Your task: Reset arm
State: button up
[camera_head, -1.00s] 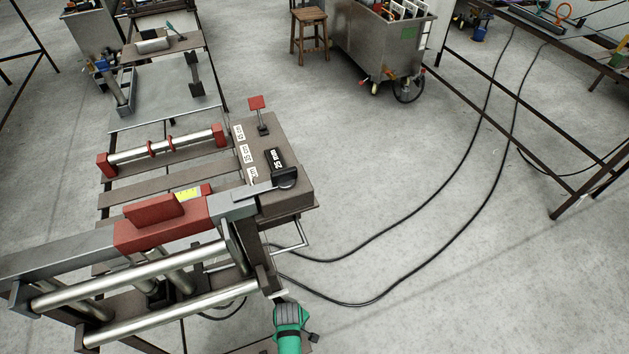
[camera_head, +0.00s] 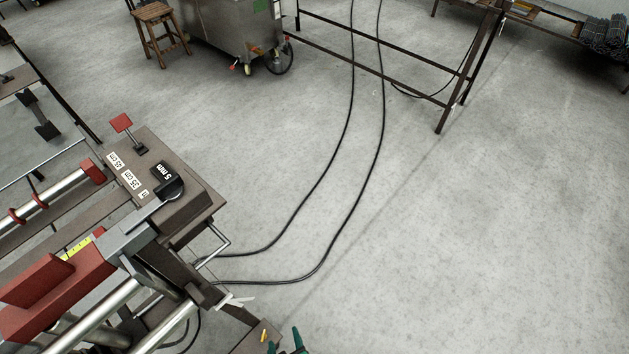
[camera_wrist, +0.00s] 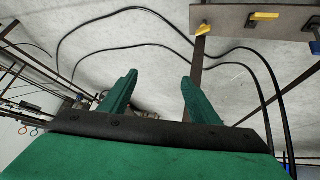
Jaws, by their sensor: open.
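My gripper (camera_wrist: 152,98) shows in the wrist view with its two green fingers spread apart and nothing between them. In the head view only the green fingertips (camera_head: 288,345) show at the bottom edge, just right of the machine's front corner. The extrusion machine (camera_head: 190,225) stands at the lower left, with red blocks, steel rods, a lever with a red square knob (camera_head: 121,122) and a black dial block marked "5 mm" (camera_head: 166,178). My gripper is apart from the machine in the head view.
Two black cables (camera_head: 335,180) run across the floor from the machine. A steel cart (camera_head: 240,35) and a wooden stool (camera_head: 156,25) stand at the back. A dark metal table frame (camera_head: 455,95) is at the upper right. The floor at right is clear.

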jog(key=s+d+r+m+t, duration=0.1)
jog(key=d+r+m+t, duration=0.1)
jog(key=r, duration=0.7)
jog(key=s+d+r+m+t+h, duration=0.1)
jog(key=s+d+r+m+t, duration=0.1)
jog(key=r, duration=0.8)
jog(key=s+d+r+m+t+h, duration=0.1)
jog(key=d+r+m+t, duration=0.1)
jog(key=d+r, duration=0.3)
notch_tip(320, 180, up, 5)
jog(key=shift+s+d+f+m+t, duration=0.2)
jog(key=shift+s+m+t, duration=0.15)
jog(key=shift+t, duration=0.35)
jog(key=shift+c, duration=0.3)
jog(key=c, duration=0.5)
jog(key=shift+a, duration=0.15)
jog(key=shift+c, duration=0.4)
